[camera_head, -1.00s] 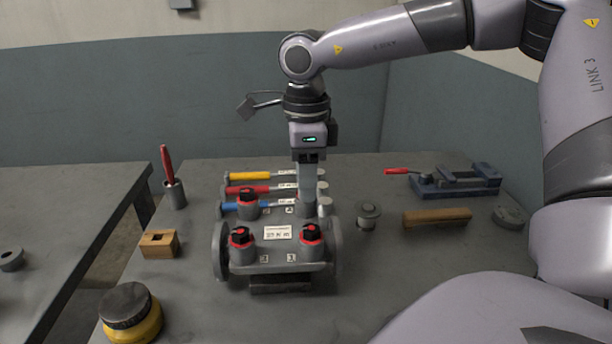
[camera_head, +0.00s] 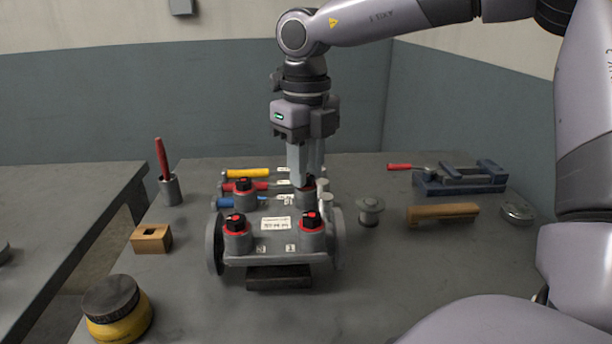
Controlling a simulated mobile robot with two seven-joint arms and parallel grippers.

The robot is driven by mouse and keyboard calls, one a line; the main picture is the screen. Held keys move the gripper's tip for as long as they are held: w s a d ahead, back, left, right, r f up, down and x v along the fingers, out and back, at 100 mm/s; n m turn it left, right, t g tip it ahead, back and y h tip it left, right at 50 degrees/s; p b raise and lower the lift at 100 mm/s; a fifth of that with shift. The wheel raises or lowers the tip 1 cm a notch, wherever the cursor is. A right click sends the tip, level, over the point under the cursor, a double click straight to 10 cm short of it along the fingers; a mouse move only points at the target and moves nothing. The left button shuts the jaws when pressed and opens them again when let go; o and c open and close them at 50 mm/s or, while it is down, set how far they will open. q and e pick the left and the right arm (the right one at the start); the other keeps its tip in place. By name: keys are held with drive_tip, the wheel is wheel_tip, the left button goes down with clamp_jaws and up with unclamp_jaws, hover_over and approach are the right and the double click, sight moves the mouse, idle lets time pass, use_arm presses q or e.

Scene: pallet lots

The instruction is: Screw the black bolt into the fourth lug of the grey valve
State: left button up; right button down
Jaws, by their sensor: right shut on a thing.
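The grey valve (camera_head: 272,256) sits on the bench with several upright lugs on its top. Black bolts with red marks stand in the front left lug (camera_head: 236,226), the front right lug (camera_head: 312,224) and the back left lug (camera_head: 243,187). My right gripper (camera_head: 303,180) points straight down over the back right lug (camera_head: 306,201). It is shut on the black bolt (camera_head: 308,183) there, whose head shows only partly below the fingers. The fingers hide how deep this bolt sits. My left gripper is not in view.
Screwdrivers with yellow (camera_head: 247,174), red and blue handles lie behind the valve. A grey spool-like part (camera_head: 369,212), a wooden handle (camera_head: 443,212) and a blue vise (camera_head: 462,186) are to the right. A wooden block (camera_head: 151,239) and yellow jar (camera_head: 119,318) stand left.

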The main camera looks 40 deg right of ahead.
drive_tip(key=m+b, duration=0.1)
drive_tip(key=m, duration=0.3)
drive_tip(key=shift+f, duration=0.15)
drive_tip(key=shift+m, duration=0.7)
drive_tip(key=m, duration=0.4)
drive_tip(key=shift+b, duration=0.4)
drive_tip(key=m, duration=0.4)
drive_tip(key=c, duration=1.1)
unclamp_jaws()
